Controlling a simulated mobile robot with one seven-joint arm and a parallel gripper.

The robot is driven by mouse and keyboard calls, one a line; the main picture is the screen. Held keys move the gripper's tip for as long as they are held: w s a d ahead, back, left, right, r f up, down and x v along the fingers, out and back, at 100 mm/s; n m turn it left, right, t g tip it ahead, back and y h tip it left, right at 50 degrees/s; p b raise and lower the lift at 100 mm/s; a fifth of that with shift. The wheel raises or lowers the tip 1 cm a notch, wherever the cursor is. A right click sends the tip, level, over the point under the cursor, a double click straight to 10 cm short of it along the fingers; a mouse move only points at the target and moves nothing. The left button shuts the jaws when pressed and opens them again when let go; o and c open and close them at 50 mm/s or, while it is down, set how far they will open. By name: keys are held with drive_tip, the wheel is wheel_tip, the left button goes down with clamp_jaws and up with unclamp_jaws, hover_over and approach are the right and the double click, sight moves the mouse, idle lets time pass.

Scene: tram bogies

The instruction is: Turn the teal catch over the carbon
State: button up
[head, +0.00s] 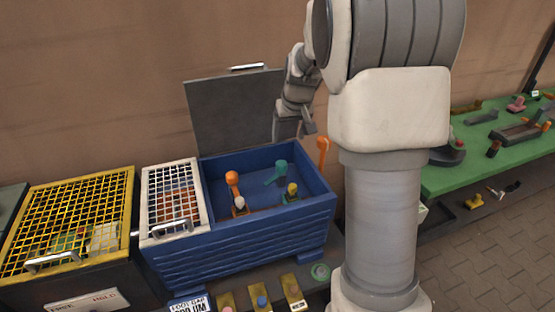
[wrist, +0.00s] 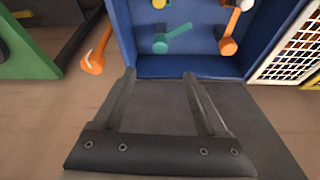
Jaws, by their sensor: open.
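The teal catch (head: 281,168) is inside the open blue box (head: 250,230), toward its back. In the wrist view the teal catch (wrist: 174,38) lies slanted, its round end to the left. Below it in the head view are a yellow-topped piece (head: 292,188) and a white-topped piece (head: 239,203); I cannot tell which is the carbon. My gripper (head: 294,128) is open and empty above the box's back edge, apart from the catch. In the wrist view its fingers (wrist: 160,76) reach toward the box's back wall.
An orange catch (head: 232,181) stands in the box left of the teal one. Another orange piece (head: 322,148) is outside the box's right side. The raised grey lid (head: 232,110) stands behind. A white grille (head: 172,195) covers the left section. A green table (head: 500,140) is at right.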

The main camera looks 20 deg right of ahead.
sight(282, 165)
drive_tip(key=b+x, duration=0.1)
drive_tip(key=x, duration=1.5)
drive_tip(key=shift+f, duration=0.2)
drive_tip(key=shift+s, duration=0.1)
clamp_jaws()
idle(0.6)
